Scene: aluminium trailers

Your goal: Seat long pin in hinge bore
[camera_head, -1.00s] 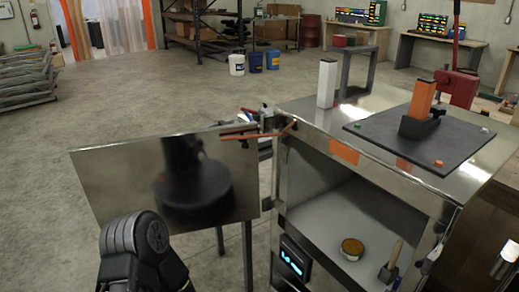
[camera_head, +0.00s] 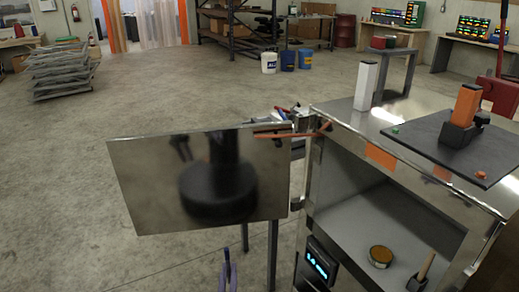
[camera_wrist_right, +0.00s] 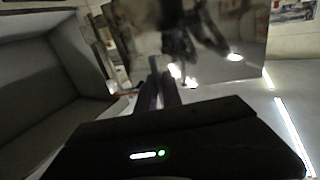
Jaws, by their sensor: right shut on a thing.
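My right gripper (camera_head: 228,268) shows at the bottom of the head view, in front of and below the metal door panel (camera_head: 135,190). Its narrow fingers also show in the right wrist view (camera_wrist_right: 160,75), pointing towards a shiny panel (camera_wrist_right: 215,62). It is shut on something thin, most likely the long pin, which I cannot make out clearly. The door panel stands swung out to the left of the metal cabinet (camera_head: 312,180). The hinge side lies near the cabinet's left front edge; I cannot make out the bore. My left gripper is not in view.
An orange rod (camera_head: 290,134) spans the panel's top right corner and the cabinet. A white block (camera_head: 366,85) and a dark plate (camera_head: 440,148) with an orange block (camera_head: 466,105) sit on top. A round tin (camera_head: 381,257) lies inside.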

